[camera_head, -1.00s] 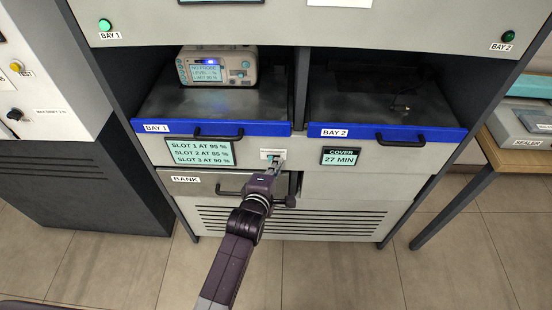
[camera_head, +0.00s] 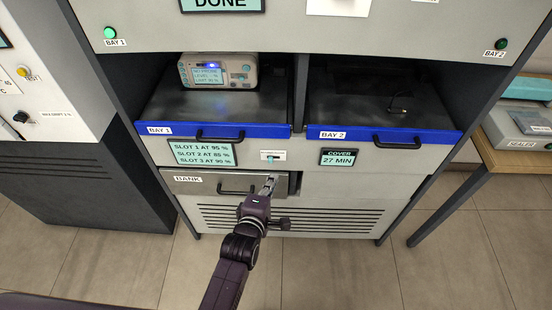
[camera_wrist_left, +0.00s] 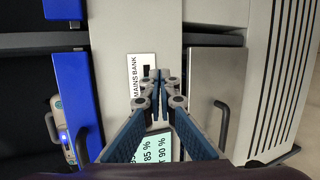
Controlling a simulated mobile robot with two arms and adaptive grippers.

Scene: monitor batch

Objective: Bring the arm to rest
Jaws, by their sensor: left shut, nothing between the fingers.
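My left gripper (camera_head: 270,186) is shut and empty in the head view, in front of the right end of the drawer marked BANK (camera_head: 225,184). My right gripper is not in view.
The bay 1 tray (camera_head: 160,129) holds a grey meter (camera_head: 218,70); the bay 2 tray (camera_head: 340,134) stands to its right. A slot display (camera_head: 203,152) and a cover display (camera_head: 341,157) sit on the panel. A sealer table (camera_head: 480,150) is at right. The floor in front is free.

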